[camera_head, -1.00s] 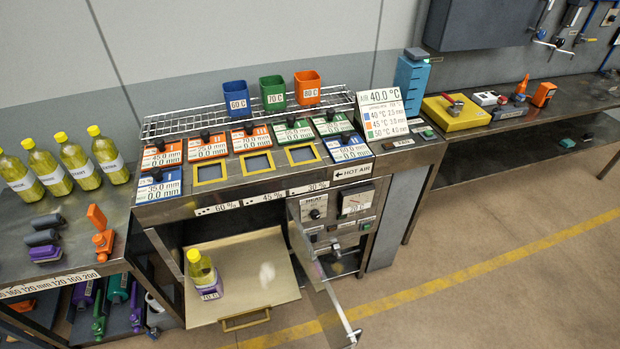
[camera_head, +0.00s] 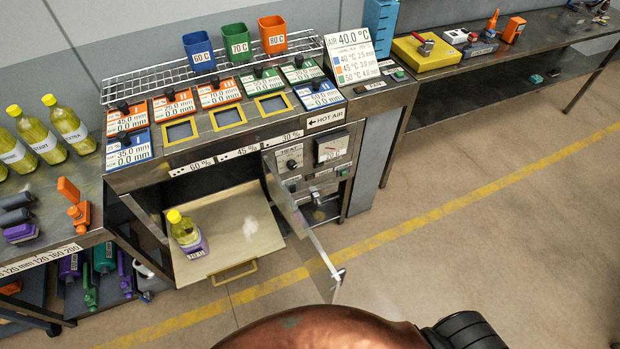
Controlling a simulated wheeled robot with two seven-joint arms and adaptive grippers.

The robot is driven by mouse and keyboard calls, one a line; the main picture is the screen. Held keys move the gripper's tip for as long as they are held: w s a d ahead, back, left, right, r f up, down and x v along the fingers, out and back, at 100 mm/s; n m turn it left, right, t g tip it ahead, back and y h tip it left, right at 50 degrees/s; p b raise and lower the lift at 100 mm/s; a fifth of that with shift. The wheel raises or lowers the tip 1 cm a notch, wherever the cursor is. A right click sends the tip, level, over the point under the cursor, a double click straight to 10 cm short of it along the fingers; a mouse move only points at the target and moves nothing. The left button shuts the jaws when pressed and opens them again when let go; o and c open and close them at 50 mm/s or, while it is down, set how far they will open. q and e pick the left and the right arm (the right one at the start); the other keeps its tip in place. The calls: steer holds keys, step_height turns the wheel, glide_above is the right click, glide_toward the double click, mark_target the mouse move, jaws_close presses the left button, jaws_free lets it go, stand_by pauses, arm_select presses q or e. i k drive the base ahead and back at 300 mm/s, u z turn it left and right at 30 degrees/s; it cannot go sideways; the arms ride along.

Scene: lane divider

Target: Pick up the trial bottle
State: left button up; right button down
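A yellow bottle with a yellow cap (camera_head: 182,229) stands in a purple holder marked 70 C (camera_head: 197,248) on the pulled-out tray (camera_head: 240,205) under the bench. Its own label cannot be read, so I cannot tell whether it is the trial bottle. Several similar yellow bottles stand on the left bench; the readable labels include START (camera_head: 40,139) and EXTRA (camera_head: 69,127). Neither gripper is in view. A copper-coloured rounded part with a black joint, seemingly of my own arm, fills the bottom edge.
An open door (camera_head: 300,222) sticks out just right of the tray, with its handle toward me. The tray has a front handle (camera_head: 233,272) and a pale puff above it. Orange, dark and purple tools lie on the left bench (camera_head: 85,190). The floor on the right is clear.

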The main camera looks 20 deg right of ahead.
mark_target(184, 230)
steer(key=u, duration=0.45)
steer(key=k, duration=0.55)
steer(key=u, duration=0.8)
steer(key=i, duration=0.9)
steer(key=z, duration=0.2)
